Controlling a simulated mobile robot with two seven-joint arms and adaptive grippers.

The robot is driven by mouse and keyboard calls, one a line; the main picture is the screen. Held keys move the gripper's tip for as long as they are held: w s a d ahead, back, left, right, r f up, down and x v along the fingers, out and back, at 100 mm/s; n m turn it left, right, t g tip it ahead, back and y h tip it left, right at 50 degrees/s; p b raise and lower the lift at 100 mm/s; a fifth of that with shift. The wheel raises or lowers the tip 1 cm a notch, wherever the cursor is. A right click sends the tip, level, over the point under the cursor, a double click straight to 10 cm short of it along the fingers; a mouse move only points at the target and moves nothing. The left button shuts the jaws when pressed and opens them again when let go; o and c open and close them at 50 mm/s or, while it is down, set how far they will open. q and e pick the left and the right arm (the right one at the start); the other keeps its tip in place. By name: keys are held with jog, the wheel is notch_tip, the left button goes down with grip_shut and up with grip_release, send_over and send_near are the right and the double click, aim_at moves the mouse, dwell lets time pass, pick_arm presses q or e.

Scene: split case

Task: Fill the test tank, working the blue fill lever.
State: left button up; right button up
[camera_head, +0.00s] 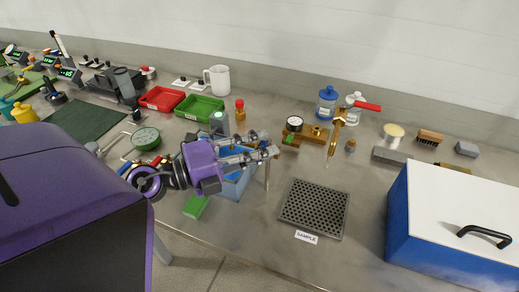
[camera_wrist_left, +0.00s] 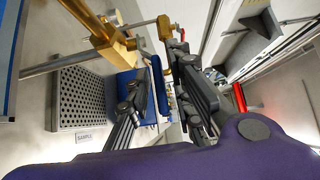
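A blue open-topped box that looks like the test tank (camera_head: 239,184) stands below my left gripper in the head view, partly hidden by it. My left gripper (camera_head: 273,152) is over the tank, its two fingers apart and pointing right toward the brass pipework (camera_head: 317,134). In the left wrist view the fingers of my left gripper (camera_wrist_left: 165,105) are spread. A blue strip (camera_wrist_left: 160,86) shows between them; I cannot tell whether it is the fill lever or the tank's rim. Brass fittings (camera_wrist_left: 112,42) lie just beyond the fingers. My right gripper is not in view.
A perforated dark plate (camera_head: 314,209) lies right of the tank. A blue case with a white lid (camera_head: 455,222) fills the right front. Red and green trays (camera_head: 200,107) are at back left.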

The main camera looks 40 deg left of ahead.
pick_arm(q)
jog(key=shift+c, duration=1.3)
grip_shut()
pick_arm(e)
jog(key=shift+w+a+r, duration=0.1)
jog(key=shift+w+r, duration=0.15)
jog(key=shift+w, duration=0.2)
pick_arm(q)
jog(key=m+g+h, duration=0.1)
jog(key=a+m+g+h+b, duration=0.1)
jog(key=h, duration=0.1)
jog(key=shift+s+a+f+m+g+h, duration=0.1)
jog(key=shift+m+g+h, duration=0.2)
jog(key=shift+m, duration=0.1)
jog(key=o, duration=0.6)
grip_release()
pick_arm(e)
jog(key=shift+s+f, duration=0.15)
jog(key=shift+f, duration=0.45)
